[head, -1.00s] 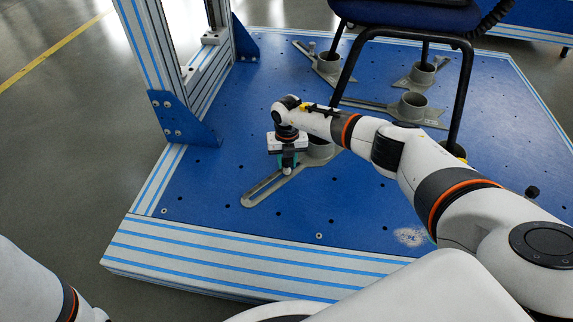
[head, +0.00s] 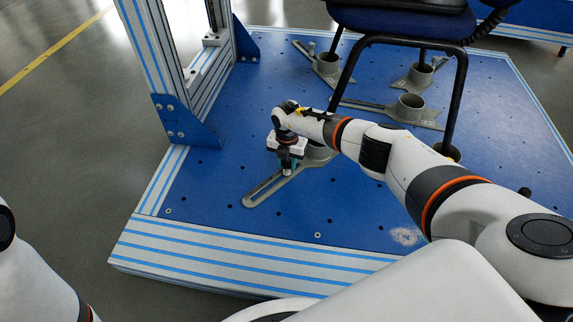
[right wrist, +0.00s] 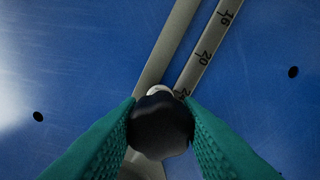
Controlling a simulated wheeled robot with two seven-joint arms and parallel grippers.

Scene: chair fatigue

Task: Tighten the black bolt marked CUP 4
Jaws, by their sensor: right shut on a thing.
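My right gripper (head: 287,170) points down over the slotted arm (head: 262,190) of the nearest grey cup bracket on the blue platform. In the right wrist view its green fingers (right wrist: 163,128) are shut on the black knob-headed bolt (right wrist: 160,122), one finger on each side. The bolt stands at the slotted arm, which carries a printed scale with 16 and 20 readable. No CUP 4 marking is readable.
A blue chair with black legs (head: 346,75) stands on the platform behind my right arm. Other grey cup brackets (head: 411,106) lie around it. A striped aluminium upright (head: 175,70) with a blue corner brace (head: 185,122) stands at the left. The platform front is clear.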

